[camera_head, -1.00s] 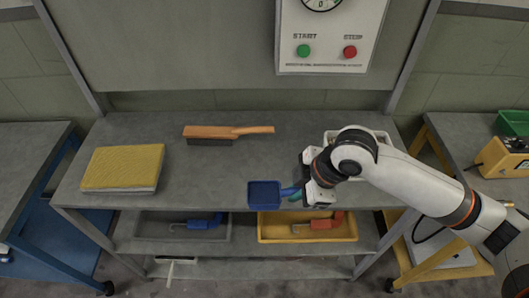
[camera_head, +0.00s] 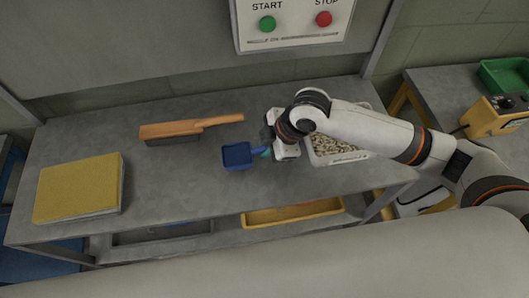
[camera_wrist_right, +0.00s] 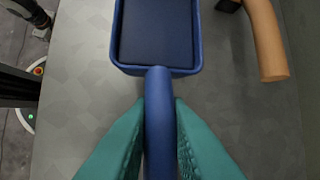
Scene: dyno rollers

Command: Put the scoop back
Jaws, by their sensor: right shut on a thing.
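A blue scoop (camera_head: 238,155) with a square pan is over the grey bench top, its handle toward the right. My right gripper (camera_head: 266,151) is shut on the scoop's handle. The right wrist view shows the blue handle between the green fingers (camera_wrist_right: 160,130), with the scoop's pan (camera_wrist_right: 156,35) beyond them. I cannot tell how far the scoop is above the bench. A white bin (camera_head: 338,150) of small pale pieces stands on the bench just right of the gripper, partly hidden by my right arm. My left gripper is not in view.
A wooden brush (camera_head: 190,128) lies behind the scoop; its handle shows in the right wrist view (camera_wrist_right: 268,40). A yellow pad (camera_head: 78,188) lies at the bench's left. A yellow tray (camera_head: 292,214) sits on the shelf below. The front middle of the bench (camera_head: 190,190) is clear.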

